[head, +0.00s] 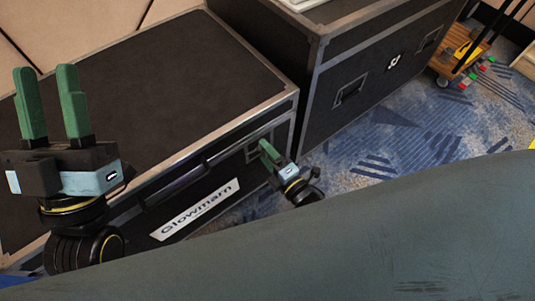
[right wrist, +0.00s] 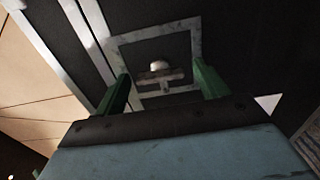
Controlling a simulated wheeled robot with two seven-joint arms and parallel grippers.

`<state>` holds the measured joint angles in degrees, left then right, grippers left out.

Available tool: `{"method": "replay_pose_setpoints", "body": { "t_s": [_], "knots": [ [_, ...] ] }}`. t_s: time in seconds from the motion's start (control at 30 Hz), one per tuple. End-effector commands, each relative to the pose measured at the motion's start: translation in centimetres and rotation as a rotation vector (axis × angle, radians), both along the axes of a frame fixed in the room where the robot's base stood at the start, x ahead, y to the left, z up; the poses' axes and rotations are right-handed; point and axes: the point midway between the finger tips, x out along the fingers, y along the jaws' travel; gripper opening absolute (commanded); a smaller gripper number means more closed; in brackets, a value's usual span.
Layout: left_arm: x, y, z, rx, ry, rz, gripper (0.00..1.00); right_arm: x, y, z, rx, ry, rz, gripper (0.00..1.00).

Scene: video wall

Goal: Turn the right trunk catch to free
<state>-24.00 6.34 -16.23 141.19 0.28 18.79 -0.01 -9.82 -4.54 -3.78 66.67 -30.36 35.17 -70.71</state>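The trunk is a black case (head: 150,75) with metal edges and a white "Glowmarn" label on its front. Its right catch (right wrist: 160,70) has a pale knob and a small crossbar in a square metal-framed recess. In the head view the catch's plate (head: 252,154) is partly hidden behind my right gripper (head: 268,150). My right gripper is open; in the right wrist view its green fingers (right wrist: 162,82) stand on either side of the catch, apart from the knob. My left gripper (head: 48,72) is open and empty, raised over the trunk's left part.
A second black case (head: 380,65) stands to the right, close beside the trunk. A wooden trolley (head: 455,62) with coloured items is at the far right. Blue patterned carpet (head: 400,130) lies free in front. My own large grey arm part covers the lower right.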

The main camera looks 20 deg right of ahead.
Motion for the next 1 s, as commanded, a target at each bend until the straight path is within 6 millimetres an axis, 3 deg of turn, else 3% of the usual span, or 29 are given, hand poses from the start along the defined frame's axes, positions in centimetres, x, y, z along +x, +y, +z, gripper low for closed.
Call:
{"method": "replay_pose_setpoints", "body": {
  "t_s": [0.27,0.47,0.7,1.0],
  "knots": [
    [0.2,-0.1,0.1,0.006,0.019,0.0,0.36,-0.7,-0.3,0.0,0.0,0.002,0.0,0.73],
    [1.5,-0.4,-0.6,0.05,0.164,-0.002,0.36,-4.1,-1.5,0.2,0.0,0.005,0.0,0.73],
    [2.8,-0.6,-2.8,0.114,0.375,0.001,0.36,-9.2,-3.3,0.1,-0.001,0.003,0.0,0.73],
    [3.7,-0.4,-5.8,0.168,0.546,0.013,0.36,-12.3,-4.5,0.0,0.001,0.0,0.0,0.73]
  ]
}}
